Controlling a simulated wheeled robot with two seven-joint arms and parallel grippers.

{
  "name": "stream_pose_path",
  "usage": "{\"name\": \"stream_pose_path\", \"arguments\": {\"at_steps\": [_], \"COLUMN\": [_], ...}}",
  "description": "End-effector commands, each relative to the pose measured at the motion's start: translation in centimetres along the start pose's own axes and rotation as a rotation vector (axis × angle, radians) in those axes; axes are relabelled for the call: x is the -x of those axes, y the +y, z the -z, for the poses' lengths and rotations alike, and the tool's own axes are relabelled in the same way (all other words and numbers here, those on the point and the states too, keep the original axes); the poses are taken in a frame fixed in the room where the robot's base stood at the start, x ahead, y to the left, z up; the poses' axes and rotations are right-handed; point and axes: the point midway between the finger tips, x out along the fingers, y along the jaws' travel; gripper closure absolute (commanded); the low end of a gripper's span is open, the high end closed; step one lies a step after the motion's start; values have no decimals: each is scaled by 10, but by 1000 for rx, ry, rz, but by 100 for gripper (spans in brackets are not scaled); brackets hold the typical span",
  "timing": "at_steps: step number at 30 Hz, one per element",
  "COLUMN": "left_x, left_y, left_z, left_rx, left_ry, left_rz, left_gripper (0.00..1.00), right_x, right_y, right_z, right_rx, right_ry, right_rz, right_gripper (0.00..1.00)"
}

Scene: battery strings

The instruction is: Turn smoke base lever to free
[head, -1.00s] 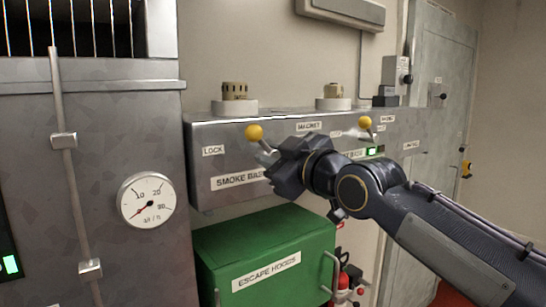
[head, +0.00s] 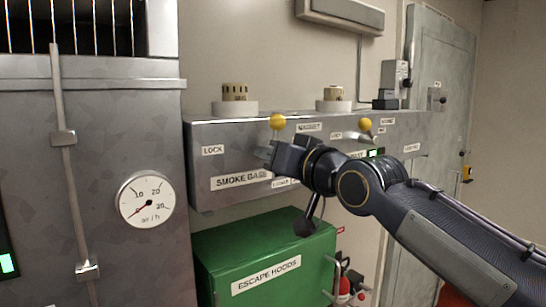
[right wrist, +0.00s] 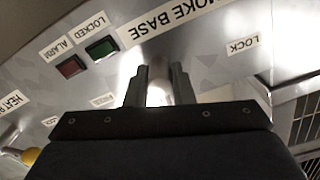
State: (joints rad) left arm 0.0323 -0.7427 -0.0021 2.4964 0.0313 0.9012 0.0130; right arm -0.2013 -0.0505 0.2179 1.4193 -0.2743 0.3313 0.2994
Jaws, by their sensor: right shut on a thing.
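The smoke base lever, with its yellow knob (head: 278,121), stands nearly upright on the grey metal box (head: 200,170), above the SMOKE BASE label (head: 241,179). My right gripper (head: 266,152) is at the lever's lower part, its fingers shut on it below the knob. In the right wrist view the gripper's fingers (right wrist: 158,88) close around a pale metal part of the lever; the knob is hidden there. The LOCK label (head: 213,150) is left of the lever. In the right wrist view a green lamp (right wrist: 101,47) is by the LOCKED label. My left gripper is not in view.
A second lever with a yellow knob (head: 365,125) is to the right on the same box. Two beige detectors (head: 235,92) stand on top. A green escape hoods box (head: 240,248) is below, and a cabinet with a gauge (head: 146,199) is at left.

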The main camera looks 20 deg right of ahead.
Motion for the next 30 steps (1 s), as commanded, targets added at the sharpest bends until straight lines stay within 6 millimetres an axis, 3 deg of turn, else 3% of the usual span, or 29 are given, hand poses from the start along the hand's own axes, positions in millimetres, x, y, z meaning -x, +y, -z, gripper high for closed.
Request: {"name": "stream_pose_path", "arguments": {"at_steps": [15,30], "left_x": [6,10], "left_y": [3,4], "left_z": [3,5], "left_rx": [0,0], "left_ry": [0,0], "left_rz": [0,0], "left_gripper": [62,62], "right_x": [0,0], "right_y": [0,0], "right_z": [1,0], "right_rx": [-450,-640], "right_ry": [0,-1], "right_rz": [-1,-1], "right_gripper": [100,100]}}
